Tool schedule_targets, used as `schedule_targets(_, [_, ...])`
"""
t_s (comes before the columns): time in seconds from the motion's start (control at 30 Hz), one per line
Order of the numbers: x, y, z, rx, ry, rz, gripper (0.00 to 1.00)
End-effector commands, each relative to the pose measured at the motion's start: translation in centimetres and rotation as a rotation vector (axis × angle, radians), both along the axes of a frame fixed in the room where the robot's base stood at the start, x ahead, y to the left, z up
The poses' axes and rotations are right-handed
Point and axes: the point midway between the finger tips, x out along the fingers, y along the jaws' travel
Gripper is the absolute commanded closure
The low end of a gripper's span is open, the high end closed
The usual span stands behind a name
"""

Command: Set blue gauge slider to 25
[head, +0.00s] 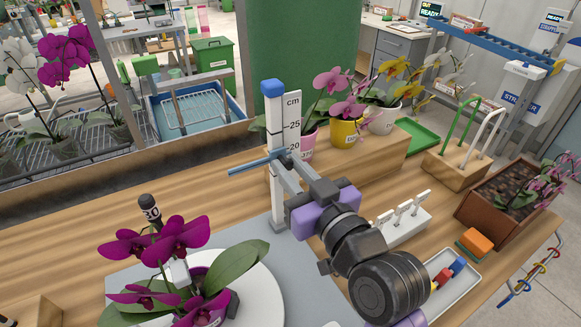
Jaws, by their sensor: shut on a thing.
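The height gauge is a white upright post (278,196) with a blue cap and a cm scale (292,120) that shows 25 above 20. The blue slider (252,164) sits on the post, its thin arm reaching out to the left. It stands just below the printed 20; its exact reading is hard to tell because my fingers partly cover it. My gripper (278,158) comes from the lower right and is shut on the slider at the post.
A magenta orchid (180,240) stands on a white round plate (262,297) at the front left, below the slider's arm. Potted orchids stand behind the gauge, one in a yellow pot (345,132). White labels in a holder (404,228) and a small tray (462,288) lie right of my arm.

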Motion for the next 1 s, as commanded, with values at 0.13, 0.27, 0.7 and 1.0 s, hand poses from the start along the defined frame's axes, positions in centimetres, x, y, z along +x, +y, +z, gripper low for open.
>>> schedule_targets(0.13, [0.0,0.0,2.3,0.002,-0.005,0.0,1.0])
schedule_targets(0.27, [0.0,0.0,4.3,0.003,-0.008,-0.002,1.0])
schedule_targets(0.7, [0.0,0.0,4.9,0.001,-0.004,0.0,0.75])
schedule_targets(1.0, [0.0,0.0,4.9,0.001,-0.003,0.0,0.58])
